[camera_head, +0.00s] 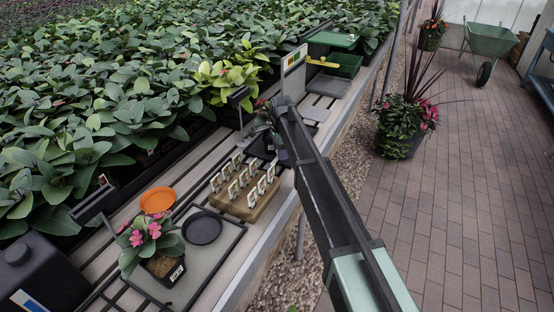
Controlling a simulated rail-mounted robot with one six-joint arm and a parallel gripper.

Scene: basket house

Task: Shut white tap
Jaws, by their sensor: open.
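I cannot make out a white tap for certain in the head camera view. A pale upright panel (293,73) with a coloured label stands on the bench beyond my arm, and a small yellow bar (322,63) sticks out to its right. My arm reaches from the lower right over the bench. My gripper (262,112) is at its far end, small and dark against the bench, short of the pale panel. It is open, and I see nothing held in it. The arm and gripper hide part of the bench around and behind them.
A wooden block (245,204) with several white tags stands below the arm. Nearer are a black saucer (202,228), an orange dish (157,200) and a pink-flowered pot plant (160,262). Leafy plants fill the left; the brick path (450,200) is right.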

